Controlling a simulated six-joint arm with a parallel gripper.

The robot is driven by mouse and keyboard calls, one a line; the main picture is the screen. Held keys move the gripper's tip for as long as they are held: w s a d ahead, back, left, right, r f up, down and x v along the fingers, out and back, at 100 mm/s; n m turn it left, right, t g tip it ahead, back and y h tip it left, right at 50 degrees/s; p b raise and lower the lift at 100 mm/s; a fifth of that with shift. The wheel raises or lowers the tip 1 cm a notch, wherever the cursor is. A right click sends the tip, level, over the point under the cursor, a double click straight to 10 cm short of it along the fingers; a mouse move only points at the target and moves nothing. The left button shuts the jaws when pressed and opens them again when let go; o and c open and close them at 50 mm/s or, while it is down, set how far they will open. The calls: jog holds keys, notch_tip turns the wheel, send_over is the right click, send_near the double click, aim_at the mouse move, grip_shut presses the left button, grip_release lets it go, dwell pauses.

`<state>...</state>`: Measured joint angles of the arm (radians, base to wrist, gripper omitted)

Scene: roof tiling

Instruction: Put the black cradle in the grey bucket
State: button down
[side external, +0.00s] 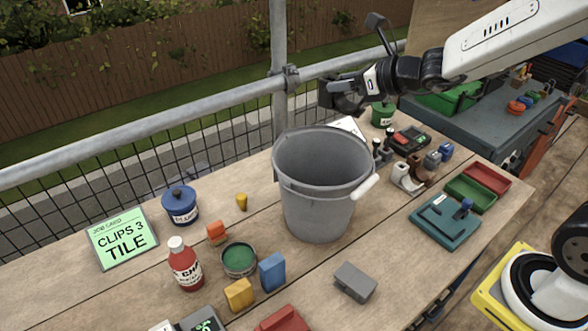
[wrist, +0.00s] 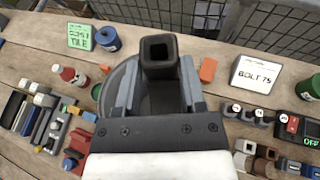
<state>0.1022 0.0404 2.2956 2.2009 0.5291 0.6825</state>
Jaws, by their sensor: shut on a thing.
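My gripper (side external: 347,92) is shut on the black cradle (wrist: 160,50), a dark block with a square opening at its end. The cradle also shows as a dark shape at the jaws in the side view (side external: 328,95). The grey bucket (side external: 315,212) stands upright on the wooden bench. My gripper is raised higher than the bucket's rim, up and to the right of it in the side view. In the wrist view the bucket (wrist: 112,97) shows partly behind and left of the jaws, which hide much of it. The bucket's floor is hidden.
A green job card (side external: 122,238), blue pot (side external: 180,205), red bottle (side external: 185,264) and several small blocks lie left and in front of the bucket. Trays (side external: 470,193) and small fittings stand right. A metal rail (side external: 225,105) runs behind. A BOLT 75 card (wrist: 258,75) stands nearby.

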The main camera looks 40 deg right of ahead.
jog(key=a+n+g+y, duration=0.3)
jog(key=a+n+y, duration=0.2)
jog(key=a, duration=1.7)
jog(key=s+a+n+g+y, duration=0.2)
jog(key=s+a, duration=0.3)
jog(key=a, duration=0.5)
jog(key=s+a+n+g+y, duration=0.15)
jog(key=s+a, duration=0.35)
jog(key=a, duration=0.5)
notch_tip(320, 180, down, 18)
jog(key=n+g, duration=0.1)
jog(key=shift+h, duration=0.25)
jog(key=shift+w+a+f, duration=4.6)
jog(key=shift+w+f, duration=0.05)
jog(key=shift+w, duration=0.2)
